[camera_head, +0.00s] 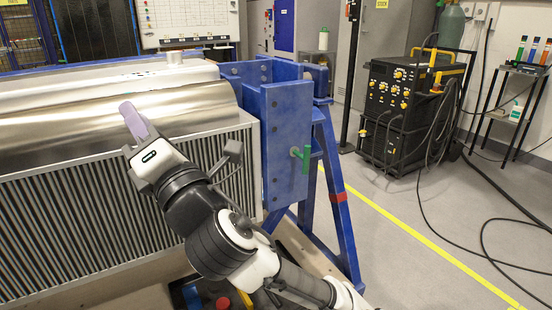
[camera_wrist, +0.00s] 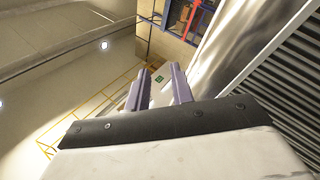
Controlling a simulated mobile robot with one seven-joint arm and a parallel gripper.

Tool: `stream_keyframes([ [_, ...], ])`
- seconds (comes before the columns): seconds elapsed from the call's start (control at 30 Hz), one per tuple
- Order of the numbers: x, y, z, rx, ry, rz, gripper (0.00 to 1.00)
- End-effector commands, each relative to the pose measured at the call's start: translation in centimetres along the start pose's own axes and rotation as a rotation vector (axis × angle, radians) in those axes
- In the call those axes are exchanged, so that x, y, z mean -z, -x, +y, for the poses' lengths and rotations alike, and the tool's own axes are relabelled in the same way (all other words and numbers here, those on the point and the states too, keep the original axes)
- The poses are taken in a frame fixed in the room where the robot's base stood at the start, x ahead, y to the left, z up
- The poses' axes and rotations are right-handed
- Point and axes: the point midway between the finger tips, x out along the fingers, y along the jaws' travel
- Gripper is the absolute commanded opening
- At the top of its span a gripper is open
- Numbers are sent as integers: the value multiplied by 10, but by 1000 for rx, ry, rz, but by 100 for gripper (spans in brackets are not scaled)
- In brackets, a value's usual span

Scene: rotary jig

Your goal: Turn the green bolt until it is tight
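The green bolt (camera_head: 301,156) has a T-shaped handle and sticks out of the face of the blue jig upright (camera_head: 286,125), right of the middle in the head view. My gripper (camera_head: 133,118) is to the left of it, in front of the silver cylinder, well apart from the bolt. In the wrist view, the two purple fingers (camera_wrist: 160,88) stand apart with nothing between them. The bolt does not show in the wrist view.
The silver cylinder (camera_head: 60,128) and a ribbed radiator-like block (camera_head: 60,215) fill the left side. A blue leg (camera_head: 338,200) stands below the upright. A black welding cart (camera_head: 395,110) stands at the back right. The floor right of the yellow line has loose cables.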

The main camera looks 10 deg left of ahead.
Motion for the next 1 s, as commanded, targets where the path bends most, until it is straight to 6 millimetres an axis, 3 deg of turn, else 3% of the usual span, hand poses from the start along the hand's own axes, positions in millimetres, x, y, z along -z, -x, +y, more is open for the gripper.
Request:
stream_keyframes([
  [0.03, -17, 13, -30, 100, 147, -33, 23],
  [0.1, -41, 30, -65, 246, 337, -59, 23],
  [0.3, -113, 102, -148, 673, 797, -68, 23],
  [0.4, -140, 138, -172, 846, 948, -45, 23],
  [0.53, -162, 170, -187, 991, 1060, -14, 23],
  [0.7, -174, 179, -196, 1050, 1103, 3, 23],
  [1.0, -199, 149, -234, 1049, 1099, 4, 23],
])
